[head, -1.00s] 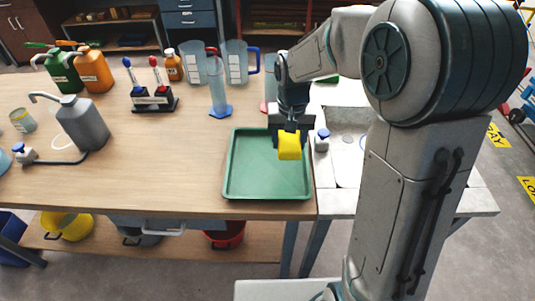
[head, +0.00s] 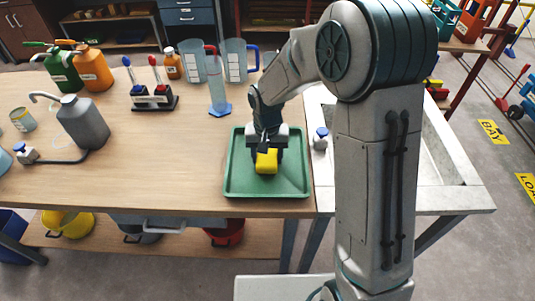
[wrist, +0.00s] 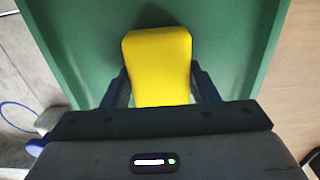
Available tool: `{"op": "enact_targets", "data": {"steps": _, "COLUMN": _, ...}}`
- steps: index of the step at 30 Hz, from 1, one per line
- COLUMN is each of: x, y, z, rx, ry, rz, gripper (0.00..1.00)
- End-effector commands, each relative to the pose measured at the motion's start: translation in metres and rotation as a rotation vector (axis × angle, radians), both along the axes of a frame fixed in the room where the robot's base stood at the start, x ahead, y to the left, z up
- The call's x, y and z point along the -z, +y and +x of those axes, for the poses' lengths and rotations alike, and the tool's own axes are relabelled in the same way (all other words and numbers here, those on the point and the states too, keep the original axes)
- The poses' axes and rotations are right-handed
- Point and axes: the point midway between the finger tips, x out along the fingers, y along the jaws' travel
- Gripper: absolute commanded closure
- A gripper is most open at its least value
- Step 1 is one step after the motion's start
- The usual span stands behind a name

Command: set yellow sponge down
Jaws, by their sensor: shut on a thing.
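The yellow sponge (head: 266,161) is held in my gripper (head: 266,150) over the green tray (head: 235,188) on the wooden bench. In the wrist view the yellow sponge (wrist: 158,62) sits between the two dark blue fingers of my gripper (wrist: 160,88), which are shut on its sides. The green tray (wrist: 85,40) fills most of the background there. The sponge is inside the tray's outline, near its middle. I cannot tell whether its underside touches the tray floor.
A small white bottle with a blue cap (head: 320,139) stands right of the tray, near the sink (head: 440,150). A measuring cylinder (head: 217,90) and clear jugs (head: 236,62) stand behind the tray. A grey pump bottle (head: 82,122) is at left.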

Motion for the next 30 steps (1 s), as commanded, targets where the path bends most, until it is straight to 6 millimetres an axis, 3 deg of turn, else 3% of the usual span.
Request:
{"op": "enact_targets", "data": {"steps": 2, "x": 0.004, "y": 0.000, "z": 0.000, "rx": 0.000, "ry": 0.000, "rz": 0.000, "gripper": 0.68}}
{"op": "enact_targets", "data": {"steps": 3, "x": 0.004, "y": 0.000, "z": 0.000, "rx": 0.000, "ry": 0.000, "rz": 0.000, "gripper": 0.44}}
{"op": "enact_targets", "data": {"steps": 5, "x": 0.003, "y": 0.000, "z": 0.000, "rx": 0.000, "ry": 0.000, "rz": 0.000, "gripper": 0.27}}
{"op": "enact_targets", "data": {"steps": 6, "x": 0.003, "y": 0.000, "z": 0.000, "rx": 0.000, "ry": 0.000, "rz": 0.000, "gripper": 0.25}}
{"op": "enact_targets", "data": {"steps": 18, "x": -0.007, "y": 0.000, "z": 0.001, "rx": 0.001, "ry": -0.003, "rz": 0.001, "gripper": 0.25}}
{"op": "enact_targets", "data": {"steps": 30, "x": -0.089, "y": 0.000, "z": 0.001, "rx": 0.002, "ry": -0.005, "rz": 0.001, "gripper": 0.25}}
